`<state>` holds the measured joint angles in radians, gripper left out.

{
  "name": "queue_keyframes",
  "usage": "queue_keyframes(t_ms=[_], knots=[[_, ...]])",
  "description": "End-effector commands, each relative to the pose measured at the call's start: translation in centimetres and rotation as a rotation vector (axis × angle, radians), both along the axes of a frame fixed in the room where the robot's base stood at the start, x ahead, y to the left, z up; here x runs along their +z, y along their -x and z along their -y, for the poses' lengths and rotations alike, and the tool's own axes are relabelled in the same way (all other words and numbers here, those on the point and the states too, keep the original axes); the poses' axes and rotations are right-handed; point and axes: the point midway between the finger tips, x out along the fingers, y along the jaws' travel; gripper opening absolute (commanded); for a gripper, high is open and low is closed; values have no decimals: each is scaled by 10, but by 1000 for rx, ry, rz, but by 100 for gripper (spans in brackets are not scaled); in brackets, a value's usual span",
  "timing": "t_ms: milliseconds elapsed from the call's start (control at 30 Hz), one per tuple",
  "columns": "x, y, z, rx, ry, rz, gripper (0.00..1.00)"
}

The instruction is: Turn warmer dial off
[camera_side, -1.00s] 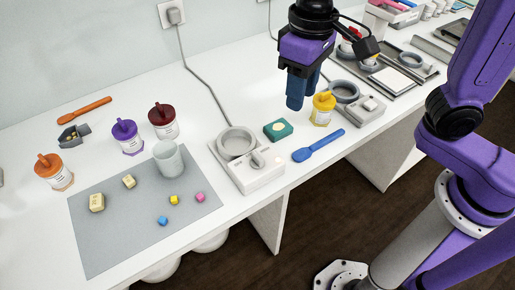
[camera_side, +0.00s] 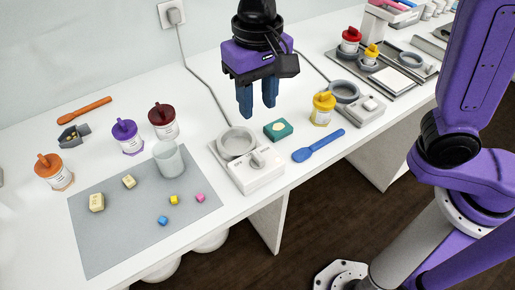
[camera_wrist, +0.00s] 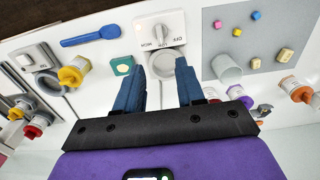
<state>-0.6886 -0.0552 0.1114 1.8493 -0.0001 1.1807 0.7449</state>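The warmer (camera_side: 237,170) is a white box with a round grey cup holder (camera_side: 237,141), near the front edge of the table.
A cable (camera_side: 205,85) runs behind.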

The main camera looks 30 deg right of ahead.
Motion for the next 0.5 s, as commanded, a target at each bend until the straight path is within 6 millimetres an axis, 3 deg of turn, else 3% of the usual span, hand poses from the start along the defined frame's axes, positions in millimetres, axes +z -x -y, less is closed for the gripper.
queue_keyframes(t_ms=[500], knots=[[-98, 1, 0, 1, 3, -4, 38]])
